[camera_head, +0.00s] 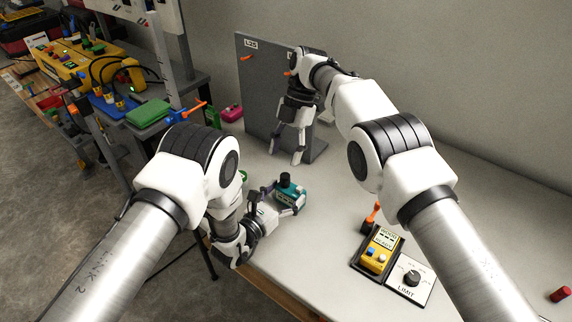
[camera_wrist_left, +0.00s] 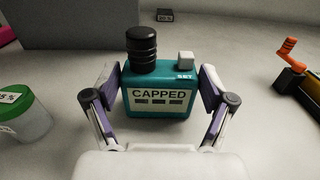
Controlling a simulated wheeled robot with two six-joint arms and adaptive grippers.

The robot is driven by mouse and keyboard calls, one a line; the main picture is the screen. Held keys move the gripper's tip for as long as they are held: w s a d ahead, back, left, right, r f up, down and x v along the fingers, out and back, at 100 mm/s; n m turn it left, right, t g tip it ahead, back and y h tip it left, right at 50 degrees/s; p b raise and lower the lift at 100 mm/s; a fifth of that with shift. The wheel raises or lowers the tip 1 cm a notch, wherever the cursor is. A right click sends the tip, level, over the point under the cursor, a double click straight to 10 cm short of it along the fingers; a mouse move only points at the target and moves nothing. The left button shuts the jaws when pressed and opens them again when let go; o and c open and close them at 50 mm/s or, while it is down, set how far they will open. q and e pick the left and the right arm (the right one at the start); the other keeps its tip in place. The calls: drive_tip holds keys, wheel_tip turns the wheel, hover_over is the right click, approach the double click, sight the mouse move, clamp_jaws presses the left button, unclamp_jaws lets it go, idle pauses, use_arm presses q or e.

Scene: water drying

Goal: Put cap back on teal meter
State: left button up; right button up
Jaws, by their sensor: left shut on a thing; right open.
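The teal meter (camera_head: 290,194) stands upright on the pale bench and reads "CAPPED" in the left wrist view (camera_wrist_left: 160,104). A ribbed black cap (camera_wrist_left: 141,48) sits on its top left, beside a small pale SET button (camera_wrist_left: 185,58). The cap also shows in the head view (camera_head: 285,180). My left gripper (camera_head: 284,201) is shut on the meter, one finger on each side. My right gripper (camera_head: 285,157) is open and empty, pointing down above the bench behind the meter, in front of the grey panel.
A grey upright panel (camera_head: 258,95) stands behind. A green-lidded tub (camera_wrist_left: 22,112) is left of the meter. A yellow meter (camera_head: 379,252) with an orange-handled part (camera_head: 374,213) and a LIMIT dial box (camera_head: 411,279) lie right. A red cylinder (camera_head: 560,294) is far right.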

idle(0.3)
use_arm(q)
drive_tip(key=o, duration=1.5)
drive_tip(key=shift+o, duration=0.2)
drive_tip(key=v, duration=1.2)
